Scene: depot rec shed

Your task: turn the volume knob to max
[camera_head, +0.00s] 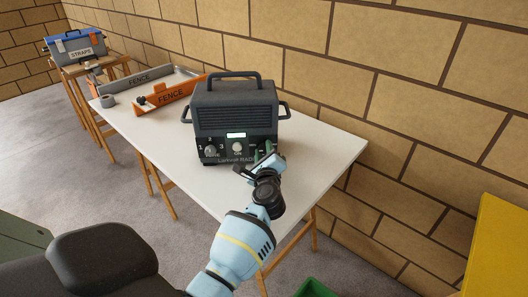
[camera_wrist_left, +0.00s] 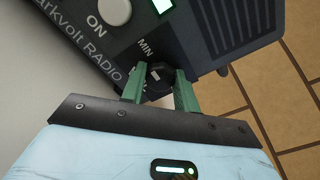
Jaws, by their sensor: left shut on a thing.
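The dark radio (camera_head: 236,110) stands upright on the white table, with its control face toward me. My left gripper (camera_head: 262,153) is at the lower right of that face. In the left wrist view, its green fingers (camera_wrist_left: 161,84) sit on either side of the small black volume knob (camera_wrist_left: 158,73) and are shut on it. The label MIN (camera_wrist_left: 146,47) is beside the knob. A pale mark shows on the knob, but I cannot tell its exact setting. In the head view the gripper hides the knob. My right gripper is not in view.
The white table (camera_head: 312,150) has free room right of the radio, close to the brick wall (camera_head: 380,105). A yellow object (camera_head: 498,245) stands at right.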

